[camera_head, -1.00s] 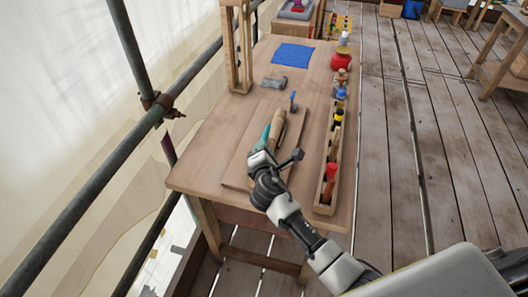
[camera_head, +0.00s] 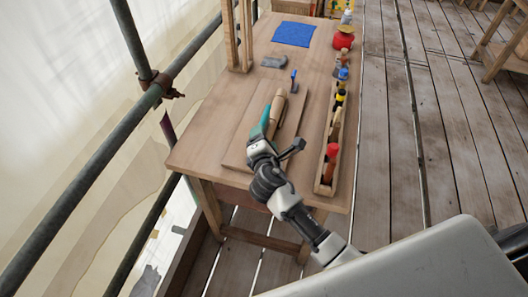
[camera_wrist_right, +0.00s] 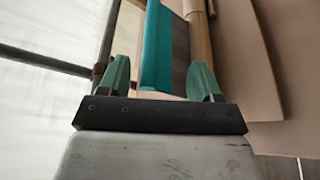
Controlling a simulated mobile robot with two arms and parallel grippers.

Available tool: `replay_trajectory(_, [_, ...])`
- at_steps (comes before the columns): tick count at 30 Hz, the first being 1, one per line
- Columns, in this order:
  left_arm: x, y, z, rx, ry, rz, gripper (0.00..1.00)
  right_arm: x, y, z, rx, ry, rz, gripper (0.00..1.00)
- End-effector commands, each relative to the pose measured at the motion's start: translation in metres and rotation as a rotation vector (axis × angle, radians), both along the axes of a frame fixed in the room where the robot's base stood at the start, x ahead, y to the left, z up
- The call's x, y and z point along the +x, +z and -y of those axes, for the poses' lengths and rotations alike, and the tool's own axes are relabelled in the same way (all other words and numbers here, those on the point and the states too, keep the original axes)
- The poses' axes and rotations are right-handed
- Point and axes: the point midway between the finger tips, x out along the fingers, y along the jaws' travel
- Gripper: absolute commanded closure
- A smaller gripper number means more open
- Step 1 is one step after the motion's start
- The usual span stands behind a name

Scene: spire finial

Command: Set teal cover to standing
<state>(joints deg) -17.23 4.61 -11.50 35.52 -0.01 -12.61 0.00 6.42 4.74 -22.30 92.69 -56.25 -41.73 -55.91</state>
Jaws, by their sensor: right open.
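The teal cover (camera_head: 261,126) lies on a wooden board on the workbench, along the left side of a pale wooden turned piece (camera_head: 277,105). My right gripper (camera_head: 263,143) is at the near end of the cover. In the right wrist view the gripper (camera_wrist_right: 161,68) is open, with a green finger on each side of the teal cover (camera_wrist_right: 157,50). A dark grey strip shows along the cover's right side. Gaps show between the cover and the fingers. The cover's far end is out of the wrist view. My left gripper is not in view.
A long wooden tray (camera_head: 322,183) with several tools runs along the bench's right side. A blue-handled tool (camera_head: 294,82), a grey object (camera_head: 274,62) and a blue cloth (camera_head: 294,34) lie farther back. A wooden frame stands at the back left. Scaffold pipes pass left.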

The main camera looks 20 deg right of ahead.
Motion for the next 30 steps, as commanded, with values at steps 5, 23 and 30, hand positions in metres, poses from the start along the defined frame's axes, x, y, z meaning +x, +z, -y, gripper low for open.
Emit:
replay_trajectory(5, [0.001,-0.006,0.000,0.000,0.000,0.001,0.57,-0.036,0.005,-0.011,0.002,0.004,-0.002,0.36])
replay_trajectory(23, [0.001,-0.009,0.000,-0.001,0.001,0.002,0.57,-0.072,0.015,-0.021,0.000,0.003,-0.003,0.36])
replay_trajectory(30, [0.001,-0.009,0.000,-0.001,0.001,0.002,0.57,-0.072,0.015,-0.021,0.001,0.003,-0.003,0.36])
